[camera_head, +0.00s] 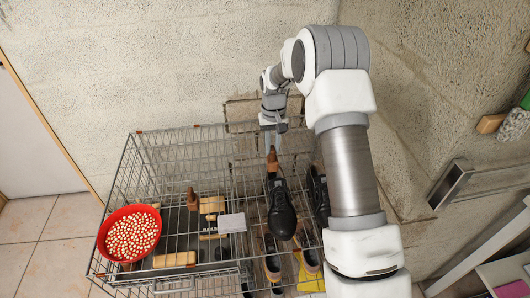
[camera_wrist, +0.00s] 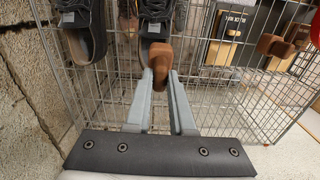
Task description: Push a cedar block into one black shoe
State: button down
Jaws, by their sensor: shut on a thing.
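A brown cedar block (camera_head: 272,160) is between the fingertips of my gripper (camera_head: 270,147), which is shut on it. The block also shows in the wrist view (camera_wrist: 159,53), right at the opening of a black shoe (camera_wrist: 155,27). In the head view this black shoe (camera_head: 282,215) lies on the wire rack, toe toward the camera, and the block overlaps its heel end. How deep the block sits in the shoe I cannot tell. Another black shoe (camera_head: 319,195) is to the right, partly behind my arm. A second brown cedar block (camera_head: 192,199) stands to the left.
The wire rack (camera_head: 181,130) stands against a rough wall. A red bowl of pale pellets (camera_head: 130,234) sits at its left, near a pale wooden brush (camera_head: 174,260) and a small grey-white card (camera_head: 232,223). More shoes (camera_head: 272,265) are on a lower level.

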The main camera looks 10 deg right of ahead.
aim_at(276, 167)
jog(key=shift+w+d+r, duration=0.1)
jog(key=shift+w+d, duration=0.2)
jog(key=shift+d, duration=0.5)
jog(key=shift+f+b, duration=1.6)
jog(key=shift+f, duration=1.15)
jog(key=shift+f+b, duration=1.75)
jog(key=shift+f, duration=0.95)
jog(key=shift+c, duration=1.1)
grip_release()
jog(key=shift+r+p, duration=1.5)
jog(key=shift+r, duration=1.05)
